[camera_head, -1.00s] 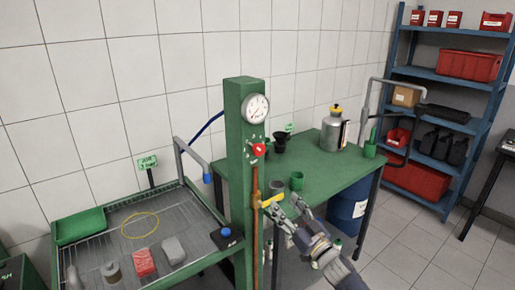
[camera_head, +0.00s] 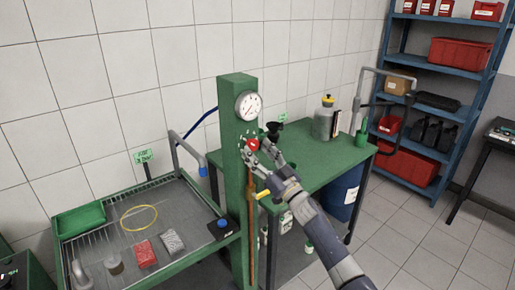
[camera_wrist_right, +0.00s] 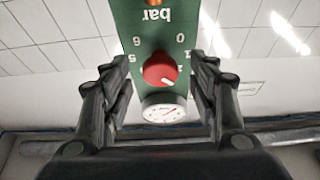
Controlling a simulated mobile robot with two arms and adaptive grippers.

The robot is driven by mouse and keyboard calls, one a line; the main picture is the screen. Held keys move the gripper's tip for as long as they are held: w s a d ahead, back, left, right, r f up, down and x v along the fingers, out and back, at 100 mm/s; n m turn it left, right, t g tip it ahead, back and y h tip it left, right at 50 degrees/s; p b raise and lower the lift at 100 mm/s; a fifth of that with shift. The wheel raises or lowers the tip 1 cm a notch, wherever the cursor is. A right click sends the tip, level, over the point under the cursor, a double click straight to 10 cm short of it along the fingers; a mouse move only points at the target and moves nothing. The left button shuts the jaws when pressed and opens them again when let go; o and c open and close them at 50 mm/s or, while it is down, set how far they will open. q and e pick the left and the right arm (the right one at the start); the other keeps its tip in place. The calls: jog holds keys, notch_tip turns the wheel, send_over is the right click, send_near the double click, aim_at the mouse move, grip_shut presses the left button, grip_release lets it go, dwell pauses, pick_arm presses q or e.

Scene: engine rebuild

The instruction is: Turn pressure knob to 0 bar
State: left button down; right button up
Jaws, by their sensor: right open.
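The red pressure knob (camera_head: 252,144) is on the green post (camera_head: 238,170), below the round white gauge (camera_head: 248,105). My right gripper (camera_head: 256,150) is open in front of the knob. In the right wrist view the knob (camera_wrist_right: 158,68) lies between the two spread fingers (camera_wrist_right: 160,70), with a visible gap on each side. That view is upside down; 0, 1, 5 and 6 of the bar scale are readable, and the fingers hide other marks. The knob's white mark points to the lower right there, away from 0. My left gripper is not in view.
A yellow handle (camera_head: 264,194) sits on the copper pipe below my right gripper. A green workbench (camera_head: 325,155) with a metal canister (camera_head: 324,123) stands right of the post. A wash tray (camera_head: 100,240) with parts is to the left.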

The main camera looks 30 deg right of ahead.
jog(key=shift+w+r, duration=0.15)
jog(key=shift+w, duration=0.25)
jog(key=c, duration=1.1)
jog(key=shift+o, duration=0.2)
